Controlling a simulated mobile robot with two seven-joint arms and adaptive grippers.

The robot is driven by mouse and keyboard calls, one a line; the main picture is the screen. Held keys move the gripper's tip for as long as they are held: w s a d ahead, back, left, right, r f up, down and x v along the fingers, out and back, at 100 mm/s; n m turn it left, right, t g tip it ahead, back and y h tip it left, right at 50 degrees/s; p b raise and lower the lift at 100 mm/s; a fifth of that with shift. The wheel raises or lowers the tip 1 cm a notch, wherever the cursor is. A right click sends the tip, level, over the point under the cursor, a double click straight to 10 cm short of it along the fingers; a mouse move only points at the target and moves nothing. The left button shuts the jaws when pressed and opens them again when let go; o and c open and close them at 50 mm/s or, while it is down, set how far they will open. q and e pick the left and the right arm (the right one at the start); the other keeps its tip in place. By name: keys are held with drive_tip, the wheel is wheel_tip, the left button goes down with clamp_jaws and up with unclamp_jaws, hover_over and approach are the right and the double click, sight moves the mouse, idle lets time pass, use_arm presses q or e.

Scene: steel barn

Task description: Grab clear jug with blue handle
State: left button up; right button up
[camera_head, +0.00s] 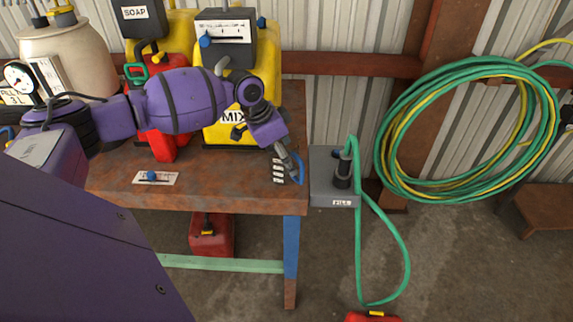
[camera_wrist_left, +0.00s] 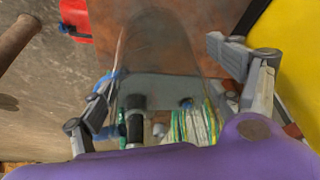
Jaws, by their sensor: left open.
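The clear jug (camera_head: 279,171) stands at the right end of the rusty table (camera_head: 230,190) in the head view, with white scale marks and a blue handle (camera_head: 299,168). It is hard to see against the table. My left gripper (camera_head: 289,160) is at the jug and partly covers it. In the left wrist view, the faint outline of the clear jug (camera_wrist_left: 160,45) lies between the spread fingers of my left gripper (camera_wrist_left: 168,70). A blue piece, probably the handle, shows by the left finger. Finger contact cannot be told. My right gripper is not in view.
A yellow MIX container (camera_head: 262,75) stands close behind my left forearm, with a red container (camera_head: 165,143) left of it. A grey FILL box (camera_head: 325,168) with a green hose is beside the table's right edge. A label (camera_head: 156,178) lies at the table's front.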

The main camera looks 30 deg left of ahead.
use_arm(q)
drive_tip(key=c, duration=1.3)
drive_tip(key=shift+r, duration=0.1)
